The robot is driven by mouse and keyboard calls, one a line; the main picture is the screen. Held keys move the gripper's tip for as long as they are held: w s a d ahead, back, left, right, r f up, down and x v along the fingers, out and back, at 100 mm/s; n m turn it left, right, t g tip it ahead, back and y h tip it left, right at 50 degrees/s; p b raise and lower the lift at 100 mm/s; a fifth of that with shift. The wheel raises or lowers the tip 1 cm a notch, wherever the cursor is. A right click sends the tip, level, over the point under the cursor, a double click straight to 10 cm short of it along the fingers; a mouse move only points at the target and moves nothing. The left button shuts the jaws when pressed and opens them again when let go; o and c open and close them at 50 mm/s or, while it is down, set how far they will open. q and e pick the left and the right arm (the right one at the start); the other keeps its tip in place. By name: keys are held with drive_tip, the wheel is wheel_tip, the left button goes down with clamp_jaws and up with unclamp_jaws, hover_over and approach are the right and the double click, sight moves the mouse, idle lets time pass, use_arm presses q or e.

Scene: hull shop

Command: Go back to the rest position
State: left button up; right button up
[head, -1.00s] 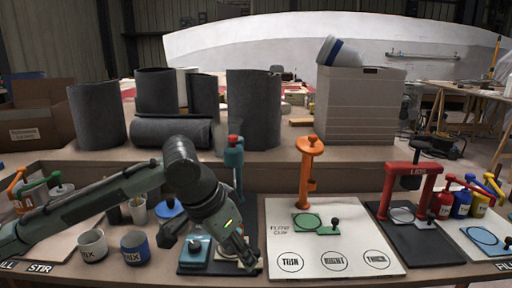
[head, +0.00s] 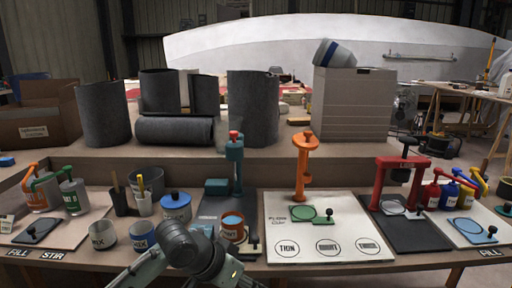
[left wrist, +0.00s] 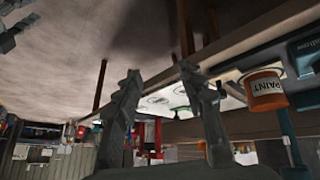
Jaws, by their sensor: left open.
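My left arm comes in at the bottom edge in the head view, in front of the bench. Its gripper end lies at the bottom edge there, and the fingers cannot be made out. In the left wrist view my left gripper (left wrist: 160,75) has its two fingers spread apart with nothing between them. The wrist view is tilted and looks past the bench edge. An orange paint cup (head: 233,228) stands on the bench beyond the arm, clear of it, and also shows in the left wrist view (left wrist: 266,92). My right gripper is not in view.
A teal press (head: 235,165) stands behind the paint cup. Mixing cups (head: 103,235) stand left of the arm, with a blue-lidded tin (head: 175,207). A white board (head: 345,215) with an orange stand (head: 305,170) and a red press (head: 400,180) are to the right.

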use_arm(q)
drive_tip(key=s+a+f+n+y, duration=0.1)
drive_tip(key=s+a+f+n, duration=0.15)
drive_tip(key=a+f, duration=0.45)
drive_tip(key=s+a+f+n+y, duration=0.2)
drive_tip(key=s+a+f, duration=0.2)
drive_tip(key=f, duration=0.5)
drive_tip(key=s+a+f+y, duration=0.1)
drive_tip(key=s+a+f, duration=0.4)
drive_tip(key=s+a, duration=0.2)
drive_tip(key=s+a+f+n+g+y, duration=0.1)
drive_tip(key=s+a+f+y, duration=0.1)
drive_tip(key=s+a+f, duration=0.3)
drive_tip(key=s+a, duration=0.2)
drive_tip(key=shift+s+a+f+g+y, duration=0.2)
drive_tip(key=shift+s+g+y, duration=0.1)
drive_tip(key=shift+s, duration=0.05)
